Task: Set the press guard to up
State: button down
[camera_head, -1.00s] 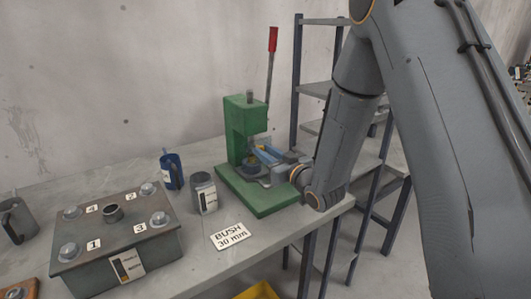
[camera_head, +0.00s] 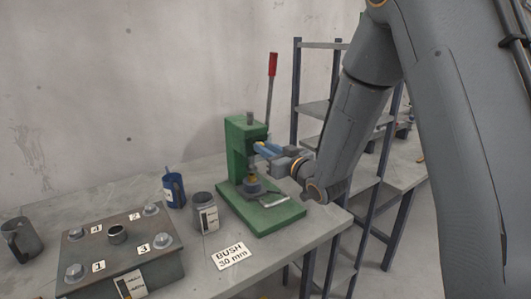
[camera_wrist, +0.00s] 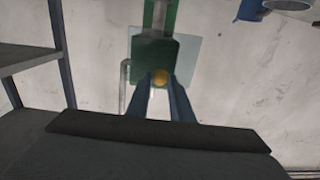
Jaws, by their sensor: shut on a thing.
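The green press (camera_head: 237,145) stands on the bench with its green base plate (camera_head: 262,212) below. A pale see-through panel (camera_wrist: 189,48), which looks like the press guard, shows beside the green column in the wrist view, which seems upside down. My gripper (camera_head: 259,148) reaches the press from the right at mid-height. In the wrist view its blue fingers (camera_wrist: 159,80) are shut on a round yellow knob (camera_wrist: 160,76). The fingers hide part of the knob. I cannot make out the guard's outline in the head view.
The red-handled lever (camera_head: 272,66) rises behind the press. A numbered metal box (camera_head: 118,253) and BUSH 30 mm sign (camera_head: 231,256) are at the front left. Shelving (camera_head: 297,90) stands right.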

jog(key=shift+r, duration=0.3)
jog(key=c, duration=1.6)
grip_release()
jog(key=shift+s+d+f, duration=0.1)
jog(key=shift+s+d, duration=0.25)
jog(key=shift+s, duration=0.05)
jog(key=b+v, duration=0.2)
jog(key=v, duration=0.4)
jog(key=shift+s+d, duration=0.15)
jog(key=shift+s, duration=0.2)
